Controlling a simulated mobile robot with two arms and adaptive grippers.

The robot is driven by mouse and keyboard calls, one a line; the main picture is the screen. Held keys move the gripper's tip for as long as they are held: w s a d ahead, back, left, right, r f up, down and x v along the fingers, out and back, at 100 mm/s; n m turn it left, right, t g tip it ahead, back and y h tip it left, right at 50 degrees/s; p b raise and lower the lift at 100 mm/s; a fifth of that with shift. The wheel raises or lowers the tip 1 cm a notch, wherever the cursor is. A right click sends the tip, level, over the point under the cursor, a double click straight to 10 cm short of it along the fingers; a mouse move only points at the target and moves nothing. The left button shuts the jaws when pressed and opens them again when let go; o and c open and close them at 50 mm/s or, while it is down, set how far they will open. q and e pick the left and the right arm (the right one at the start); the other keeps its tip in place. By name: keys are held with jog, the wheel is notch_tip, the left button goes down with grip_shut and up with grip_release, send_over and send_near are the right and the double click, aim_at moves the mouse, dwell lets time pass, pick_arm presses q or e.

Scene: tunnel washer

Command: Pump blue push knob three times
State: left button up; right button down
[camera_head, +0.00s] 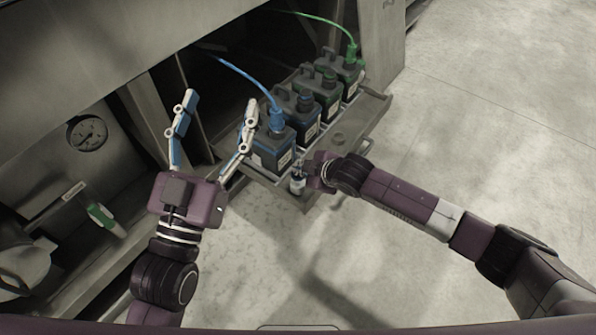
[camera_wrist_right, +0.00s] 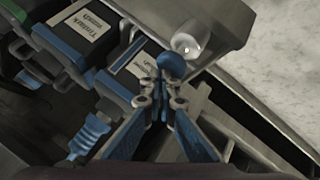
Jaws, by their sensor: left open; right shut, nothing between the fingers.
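The round blue push knob (camera_wrist_right: 171,66) shows in the right wrist view, just beyond the fingertips of my right gripper (camera_wrist_right: 160,84). The fingers are shut together with nothing between them. The knob overlaps the tips in the picture, so I cannot tell if they touch it. In the head view my right gripper (camera_head: 298,182) is at the front corner of the canister tray; the knob is hard to make out there. My left gripper (camera_head: 221,101) is open and empty, left of the canisters, with its fingers spread wide and pointing away.
Dark canisters with blue or green caps (camera_head: 273,146) stand in a row on a metal tray (camera_head: 372,117). A blue hose (camera_head: 240,68) and a green hose (camera_head: 325,20) run to them. The floor at right is clear.

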jog(key=shift+r+p, duration=0.4)
jog(key=shift+p, duration=0.05)
jog(key=shift+r, duration=0.2)
pick_arm(q)
notch_tip(320, 180, down, 8)
jog(key=w+g+y, duration=0.1)
jog(key=g, duration=0.2)
jog(key=shift+a+g+y, duration=0.3)
jog(key=shift+g+y, duration=0.1)
jog(key=shift+w, duration=0.1)
pick_arm(e)
jog(key=shift+p, duration=0.65)
pick_arm(q)
jog(key=f, duration=0.1)
jog(key=f+g, duration=0.2)
jog(key=f, duration=0.1)
jog(key=shift+s+a, duration=0.3)
jog(key=shift+a, duration=0.1)
jog(key=shift+f, duration=0.1)
pick_arm(e)
jog(key=shift+f, duration=0.1)
pick_arm(q)
jog(key=shift+s+a+f+g, duration=0.1)
jog(key=shift+f+g, duration=0.2)
jog(key=shift+f, duration=0.05)
pick_arm(e)
jog(key=shift+f, duration=0.25)
